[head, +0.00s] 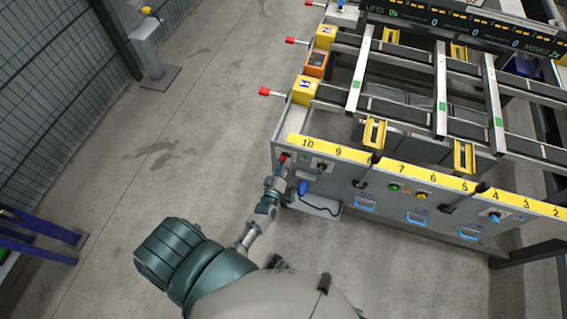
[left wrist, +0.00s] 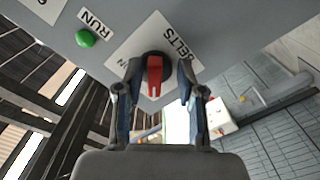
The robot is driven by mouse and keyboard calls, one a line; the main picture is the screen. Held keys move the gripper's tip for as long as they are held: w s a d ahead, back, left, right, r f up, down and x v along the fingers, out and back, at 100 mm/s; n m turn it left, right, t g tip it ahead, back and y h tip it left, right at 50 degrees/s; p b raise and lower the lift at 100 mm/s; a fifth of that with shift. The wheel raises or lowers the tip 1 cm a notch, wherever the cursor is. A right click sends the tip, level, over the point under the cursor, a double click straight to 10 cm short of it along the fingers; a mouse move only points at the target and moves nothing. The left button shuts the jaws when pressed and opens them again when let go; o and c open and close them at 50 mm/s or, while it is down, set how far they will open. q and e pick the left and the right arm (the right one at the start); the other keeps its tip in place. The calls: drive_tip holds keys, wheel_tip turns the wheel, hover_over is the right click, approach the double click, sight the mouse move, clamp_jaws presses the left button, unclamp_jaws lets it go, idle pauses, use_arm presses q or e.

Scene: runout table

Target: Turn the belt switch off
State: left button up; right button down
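The belt switch is a red handle on a round black base, set on a white plate lettered BELTS; in the left wrist view the switch (left wrist: 155,74) sits between my fingers. In the head view it is a small red spot (head: 284,156) at the left end of the table's front panel. My left gripper (left wrist: 160,80) is open, with one finger on each side of the red handle. Gaps show between the fingers and the handle. In the head view the left gripper (head: 277,176) reaches up to the panel. My right gripper is not in view.
A green button (left wrist: 85,38) under a RUN label sits left of the switch in the wrist view. The numbered front panel (head: 340,185) carries levers, other buttons and blue handles. Red-tipped rods (head: 266,91) stick out from the table's left side.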

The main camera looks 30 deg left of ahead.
use_arm(q)
drive_tip(key=v, duration=1.1)
drive_tip(key=shift+s, duration=0.35)
drive_tip(key=shift+d+r, duration=0.1)
drive_tip(key=shift+r, duration=0.05)
drive_tip(key=s+d+f+m+g+h, duration=0.3)
drive_tip(key=d+f+m+g, duration=0.1)
drive_tip(key=f, duration=0.5)
drive_tip(key=s+d+f+m+g+h, duration=0.2)
drive_tip(key=s+d+f+m+g, duration=0.25)
drive_tip(key=f, duration=0.35)
drive_tip(key=s+a+f+m+g, duration=0.1)
drive_tip(key=s+f+m+g, duration=0.1)
drive_tip(key=s, duration=0.5)
drive_tip(key=s+a+f+m+g, duration=0.1)
drive_tip(key=s+f+m+g, duration=0.2)
drive_tip(key=s+f+g, duration=0.2)
wheel_tip(320, 180, down, 3)
drive_tip(key=shift+s+a+r+y, duration=0.2)
drive_tip(key=shift+s+a+y, duration=0.2)
drive_tip(key=shift+s, duration=0.6)
drive_tip(key=shift+m, duration=0.25)
